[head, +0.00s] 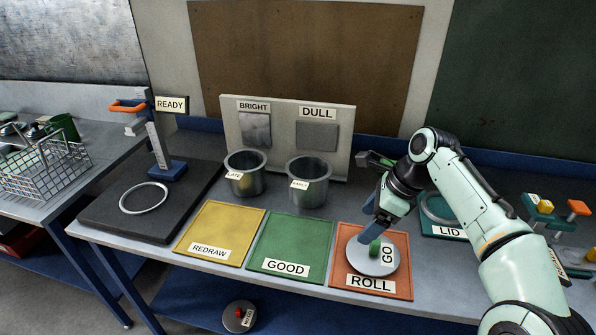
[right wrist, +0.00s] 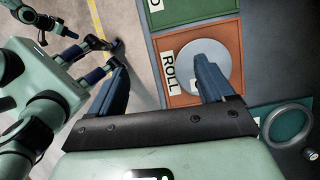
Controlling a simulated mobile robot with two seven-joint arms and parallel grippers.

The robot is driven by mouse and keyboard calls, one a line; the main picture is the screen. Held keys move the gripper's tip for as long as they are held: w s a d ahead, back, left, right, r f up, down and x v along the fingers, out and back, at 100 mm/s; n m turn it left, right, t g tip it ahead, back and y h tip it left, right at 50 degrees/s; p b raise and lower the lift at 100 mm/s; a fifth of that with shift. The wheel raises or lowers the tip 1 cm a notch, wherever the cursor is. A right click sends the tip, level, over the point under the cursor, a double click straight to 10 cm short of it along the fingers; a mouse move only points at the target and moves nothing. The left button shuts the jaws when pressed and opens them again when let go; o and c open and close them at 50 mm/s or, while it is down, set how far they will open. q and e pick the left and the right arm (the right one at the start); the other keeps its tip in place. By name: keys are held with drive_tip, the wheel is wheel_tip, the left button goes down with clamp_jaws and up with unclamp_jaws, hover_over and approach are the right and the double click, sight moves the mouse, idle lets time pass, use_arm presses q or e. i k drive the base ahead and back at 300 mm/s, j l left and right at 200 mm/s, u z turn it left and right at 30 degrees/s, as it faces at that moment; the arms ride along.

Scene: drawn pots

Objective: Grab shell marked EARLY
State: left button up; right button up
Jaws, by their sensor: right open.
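The shell marked EARLY (head: 308,178) is a grey metal pot with a white label, standing upright behind the green GOOD mat. A similar pot marked LATE (head: 245,170) stands to its left. My right gripper (head: 368,222) is open, right of the EARLY shell and apart from it, above the orange ROLL mat (head: 400,288). In the right wrist view its jaws (right wrist: 160,75) are parted with nothing held. My left arm shows small at the upper left of that view, its jaw state unclear.
A board marked BRIGHT and DULL (head: 285,115) stands behind the pots. A READY stand (head: 160,150) is left. The yellow REDRAW (head: 220,232) and GOOD (head: 292,240) mats are bare.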

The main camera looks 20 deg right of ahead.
sight(308, 174)
drive_tip(key=i, duration=0.95)
